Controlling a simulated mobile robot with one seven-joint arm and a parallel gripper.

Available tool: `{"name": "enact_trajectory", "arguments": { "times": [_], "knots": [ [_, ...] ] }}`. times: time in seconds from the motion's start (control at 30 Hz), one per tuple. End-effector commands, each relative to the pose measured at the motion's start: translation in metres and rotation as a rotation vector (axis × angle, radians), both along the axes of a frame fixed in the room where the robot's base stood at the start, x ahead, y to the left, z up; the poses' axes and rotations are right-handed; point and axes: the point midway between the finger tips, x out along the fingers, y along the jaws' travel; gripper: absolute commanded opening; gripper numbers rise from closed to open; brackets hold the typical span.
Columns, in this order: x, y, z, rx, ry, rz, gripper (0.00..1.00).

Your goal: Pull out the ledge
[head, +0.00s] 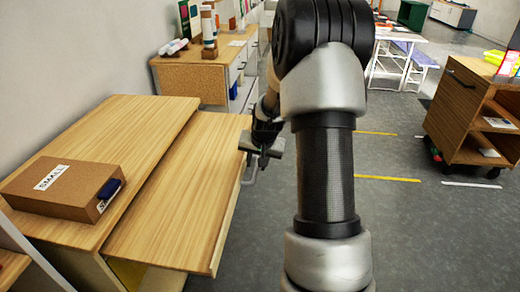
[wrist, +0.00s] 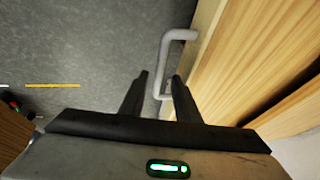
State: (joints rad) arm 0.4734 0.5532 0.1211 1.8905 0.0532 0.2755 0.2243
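The ledge (head: 180,195) is a light wooden board. It sticks out on the right side of a wooden desk (head: 125,125), slightly lower than the desk's top. A grey bar handle (head: 249,170) is on its outer edge; it shows as a bent loop in the wrist view (wrist: 163,62). My gripper (head: 262,152) is at this handle, partly hidden by my arm in the head view. In the wrist view my gripper (wrist: 160,76) has its two fingers apart, with the handle's bar between them and the right fingertip within the loop. I see no finger clearly touching the bar.
A brown box (head: 60,190) labelled SMALL lies on the desk. A wooden cabinet with drawers (head: 195,78) stands behind. A wheeled wooden shelf cart (head: 465,110) is at the right. The grey floor (head: 420,230) right of the ledge is clear.

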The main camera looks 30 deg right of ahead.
Motion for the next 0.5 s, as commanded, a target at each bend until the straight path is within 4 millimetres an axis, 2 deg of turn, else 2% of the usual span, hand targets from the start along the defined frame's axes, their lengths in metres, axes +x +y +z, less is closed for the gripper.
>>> {"name": "enact_trajectory", "arguments": {
  "times": [0.03,0.5],
  "knots": [
    [-0.003,0.000,0.012,-0.002,-0.003,-0.001,0.29],
    [-0.050,0.010,0.113,-0.002,-0.002,-0.001,0.29]
  ]
}}
